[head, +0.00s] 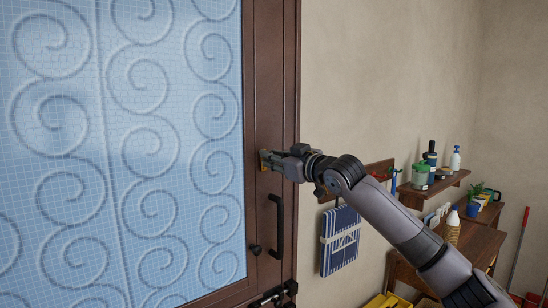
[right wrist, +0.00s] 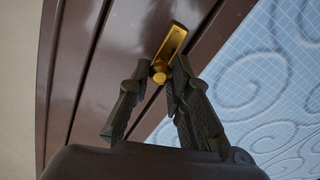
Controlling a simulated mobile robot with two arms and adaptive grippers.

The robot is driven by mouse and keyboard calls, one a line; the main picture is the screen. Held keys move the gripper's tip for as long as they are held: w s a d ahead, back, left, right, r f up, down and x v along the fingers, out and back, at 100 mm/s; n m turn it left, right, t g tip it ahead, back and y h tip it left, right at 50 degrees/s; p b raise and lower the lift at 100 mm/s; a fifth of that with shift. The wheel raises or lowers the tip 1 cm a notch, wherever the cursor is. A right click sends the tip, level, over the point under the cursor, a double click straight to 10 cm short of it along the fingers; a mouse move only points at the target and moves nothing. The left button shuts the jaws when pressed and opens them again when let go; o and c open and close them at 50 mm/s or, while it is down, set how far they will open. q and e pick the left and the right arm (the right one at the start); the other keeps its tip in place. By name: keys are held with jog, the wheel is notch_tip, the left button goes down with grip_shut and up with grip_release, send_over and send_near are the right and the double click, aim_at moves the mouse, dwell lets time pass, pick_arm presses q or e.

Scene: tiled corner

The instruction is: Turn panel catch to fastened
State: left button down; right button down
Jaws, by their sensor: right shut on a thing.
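The panel catch shows in the right wrist view as a brass bar with a round hub (right wrist: 172,42), on the brown frame of the panel. The bar points up and slightly right in that view, tilted from the frame's long edges. In the head view the catch (head: 264,159) is a small brass patch at the frame's right side, mostly hidden by my right gripper (head: 278,161). The right gripper (right wrist: 156,78) is shut on the catch, its two fingers on either side of the hub end. My left gripper is not in view.
The panel (head: 150,120) is blue patterned glass in a brown frame (head: 272,90). A black handle (head: 277,225) and a small knob (head: 255,249) sit below the catch. Shelves with bottles (head: 433,188) stand further right.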

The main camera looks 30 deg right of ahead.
jog(key=n+p, duration=0.2)
jog(key=a+n+p, duration=0.1)
jog(key=n+p, duration=0.1)
jog(key=shift+a, duration=0.1)
jog(key=n+p, duration=0.2)
jog(key=a+n+p, duration=0.1)
jog(key=shift+s+f+n, duration=0.1)
jog(key=shift+f+n, duration=0.15)
jog(key=shift+n, duration=0.05)
jog(key=shift+a+f+n+p, duration=0.25)
jog(key=shift+n+p, duration=0.4)
jog(key=shift+n, duration=0.25)
jog(key=shift+a+f+n+p, duration=0.15)
jog(key=shift+f+n+p, duration=0.2)
jog(key=shift+n, duration=0.55)
jog(key=shift+a+f+n, duration=0.1)
jog(key=shift+f+n, duration=0.15)
jog(key=shift+n, duration=0.65)
jog(key=shift+a+f+n, duration=0.1)
jog(key=shift+f+n, duration=0.3)
jog(key=shift+n, duration=0.75)
jog(key=shift+a+f+n, duration=0.1)
jog(key=shift+f+n, duration=0.25)
jog(key=shift+n, duration=0.8)
jog(key=shift+f, duration=0.1)
jog(key=c, duration=1.5)
grip_release()
jog(key=shift+o, duration=0.2)
